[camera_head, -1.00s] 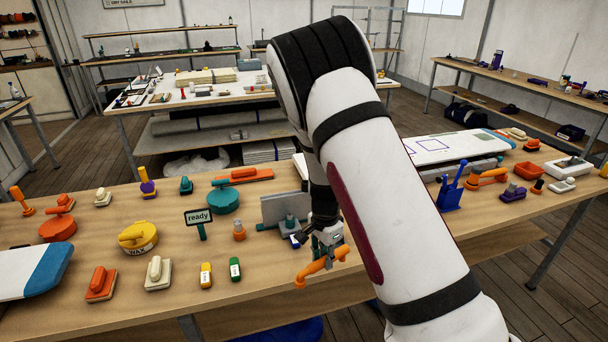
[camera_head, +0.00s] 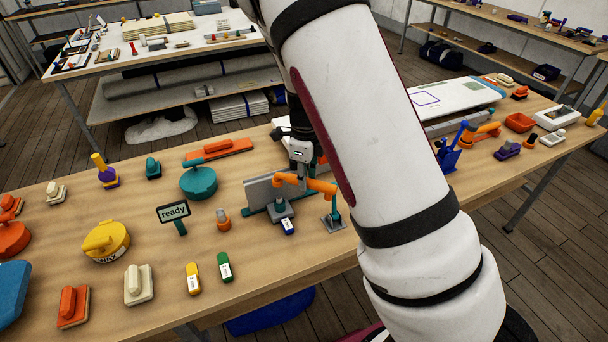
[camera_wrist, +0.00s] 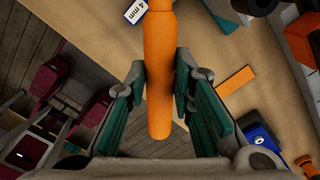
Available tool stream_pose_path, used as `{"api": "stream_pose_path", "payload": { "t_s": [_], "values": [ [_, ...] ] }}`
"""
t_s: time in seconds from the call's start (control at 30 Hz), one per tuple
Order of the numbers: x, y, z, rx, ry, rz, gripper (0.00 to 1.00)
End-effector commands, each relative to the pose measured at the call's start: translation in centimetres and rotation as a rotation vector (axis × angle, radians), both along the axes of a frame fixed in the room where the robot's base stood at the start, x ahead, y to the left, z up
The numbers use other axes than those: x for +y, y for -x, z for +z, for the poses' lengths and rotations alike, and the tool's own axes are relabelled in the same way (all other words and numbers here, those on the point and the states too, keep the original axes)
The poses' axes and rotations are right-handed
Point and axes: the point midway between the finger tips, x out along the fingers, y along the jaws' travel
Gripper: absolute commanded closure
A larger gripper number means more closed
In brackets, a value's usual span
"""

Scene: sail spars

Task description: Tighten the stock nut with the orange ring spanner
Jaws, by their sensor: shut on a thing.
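My gripper (camera_head: 302,158) is shut on the handle of the orange ring spanner (camera_head: 318,185) above the front of the bench. In the wrist view the orange handle (camera_wrist: 158,90) runs between the teal finger pads of my gripper (camera_wrist: 160,72). The spanner's left end is over or at a small grey stand (camera_head: 280,208) in front of a grey upright plate (camera_head: 258,192). I cannot make out the stock nut, nor tell whether the ring is around it. The ring end is out of the wrist view.
A second grey base with a teal post (camera_head: 333,220) stands just right. A blue-and-white block (camera_head: 288,227) lies in front of the stand. A blue holder (camera_head: 449,155) is beyond my arm.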

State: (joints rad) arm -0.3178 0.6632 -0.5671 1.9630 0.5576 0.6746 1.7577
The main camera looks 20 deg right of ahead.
Motion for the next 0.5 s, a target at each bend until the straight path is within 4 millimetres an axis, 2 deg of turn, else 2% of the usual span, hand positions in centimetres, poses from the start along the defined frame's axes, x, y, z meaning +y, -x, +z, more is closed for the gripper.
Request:
{"api": "stream_pose_path", "payload": {
  "t_s": [0.17, 0.5],
  "values": [
    [0.0, 0.0, -0.4, 0.0, 0.0, 0.0, 1.0],
    [-0.1, -0.1, -3.8, 0.001, 0.0, 0.0, 1.0]
  ]
}}
